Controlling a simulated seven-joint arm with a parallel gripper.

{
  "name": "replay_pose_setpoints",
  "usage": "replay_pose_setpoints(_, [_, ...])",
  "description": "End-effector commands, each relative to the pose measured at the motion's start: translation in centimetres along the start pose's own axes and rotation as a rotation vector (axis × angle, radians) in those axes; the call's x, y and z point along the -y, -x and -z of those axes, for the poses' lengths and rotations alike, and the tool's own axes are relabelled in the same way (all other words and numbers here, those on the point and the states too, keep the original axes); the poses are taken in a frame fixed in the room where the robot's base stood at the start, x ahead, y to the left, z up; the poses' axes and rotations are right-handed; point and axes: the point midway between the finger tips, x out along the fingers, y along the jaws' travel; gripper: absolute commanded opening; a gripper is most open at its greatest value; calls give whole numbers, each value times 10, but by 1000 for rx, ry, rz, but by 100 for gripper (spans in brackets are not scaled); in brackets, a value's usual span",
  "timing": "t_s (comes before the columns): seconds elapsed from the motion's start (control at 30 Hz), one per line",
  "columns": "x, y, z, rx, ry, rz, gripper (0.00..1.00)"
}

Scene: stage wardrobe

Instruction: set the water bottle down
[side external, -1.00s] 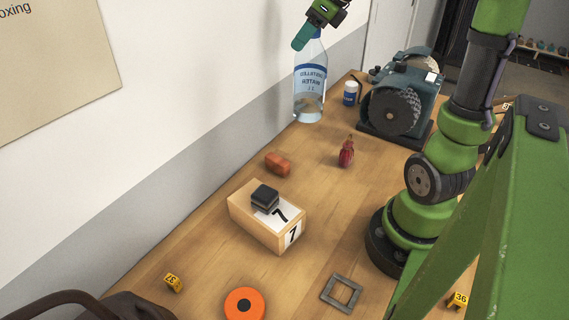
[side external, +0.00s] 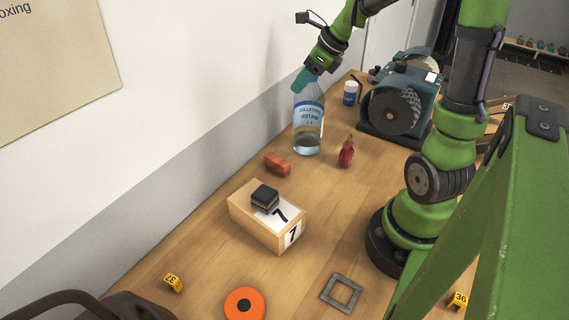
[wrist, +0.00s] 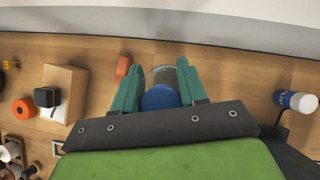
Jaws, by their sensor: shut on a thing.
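The water bottle (side external: 308,128) is clear with a white and blue label and some liquid low inside. It is upright near the wall side of the bench. My gripper (side external: 304,82) is shut on its top from above, with teal fingers around the neck. In the wrist view, the blue cap (wrist: 160,98) sits between the two teal fingers of my gripper (wrist: 157,72). The bottle's base is at or just above the wooden bench top (side external: 215,262); I cannot tell whether it touches.
A red-brown block (side external: 278,163) and a dark red figure-like item (side external: 346,152) are close to the bottle. A white-blue tub (side external: 350,93) and a grinder-like machine (side external: 400,105) stand behind, right. A wooden box (side external: 255,226) carries a black block (side external: 265,197). The wall borders the bench at left.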

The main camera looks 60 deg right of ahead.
Motion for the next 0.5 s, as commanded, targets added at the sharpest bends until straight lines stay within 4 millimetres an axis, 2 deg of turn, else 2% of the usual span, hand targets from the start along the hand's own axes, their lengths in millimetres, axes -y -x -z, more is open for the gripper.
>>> replay_pose_setpoints(0.33, [0, -2, 0, 4, 0, 2, 0])
replay_pose_setpoints(0.37, [0, -2, 2, 0, -1, -1, 46])
replay_pose_setpoints(0.5, [0, -2, 2, 0, -1, -1, 67])
